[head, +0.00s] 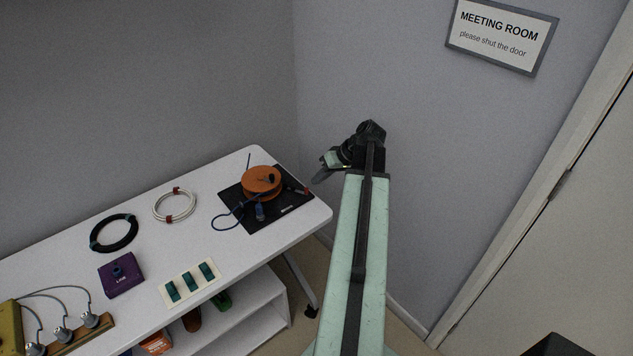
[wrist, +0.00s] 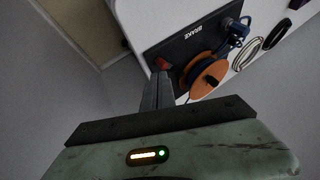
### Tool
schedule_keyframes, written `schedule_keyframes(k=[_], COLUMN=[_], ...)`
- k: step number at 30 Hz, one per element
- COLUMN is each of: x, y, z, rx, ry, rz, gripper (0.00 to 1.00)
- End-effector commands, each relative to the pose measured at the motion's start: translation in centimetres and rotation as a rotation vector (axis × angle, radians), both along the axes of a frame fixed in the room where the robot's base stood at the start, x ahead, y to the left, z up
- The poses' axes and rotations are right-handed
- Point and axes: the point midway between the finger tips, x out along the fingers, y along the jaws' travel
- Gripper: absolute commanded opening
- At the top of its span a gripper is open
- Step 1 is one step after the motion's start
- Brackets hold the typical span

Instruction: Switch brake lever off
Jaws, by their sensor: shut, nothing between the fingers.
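A black board (head: 240,217) lies on the right end of the white table, with an orange cable reel (head: 262,180) on it. In the wrist view the board carries the white word BRAKE beside the orange reel (wrist: 205,76). A brake lever with a red tip (head: 306,190) sits at the board's right side; the red tip also shows in the wrist view (wrist: 161,64). My gripper (head: 320,176) is shut and empty, above and beyond the table's right end. In the wrist view its fingers (wrist: 157,90) point towards the red tip; I cannot tell whether they touch it.
On the white table (head: 190,238) lie a white cable coil (head: 174,205), a black coil (head: 114,233), a purple box (head: 121,274) and a switch panel (head: 190,283). A blue-plugged cable (head: 260,212) lies by the reel. A wall stands behind; open floor lies right of the table.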

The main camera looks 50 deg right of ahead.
Motion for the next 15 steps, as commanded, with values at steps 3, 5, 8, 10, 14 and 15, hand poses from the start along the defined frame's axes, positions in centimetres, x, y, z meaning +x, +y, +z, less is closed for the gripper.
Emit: schedule_keyframes(k=[3,5,8,10,14,15], x=[-1.0,-1.5,-2.0,-2.2,-2.2,-2.1], y=[-1.4,-1.9,-2.5,-2.7,-2.6,-2.5], z=[3.1,4.0,4.8,5.0,4.7,4.7], rx=[-0.001,-0.001,-0.003,-0.003,-0.003,-0.003], ry=[0.007,0.009,0.012,0.014,0.014,0.015], rz=[-0.002,-0.002,0.0,0.001,0.004,0.005], gripper=[0.0,0.0,0.0,0.0,0.0,0.0])
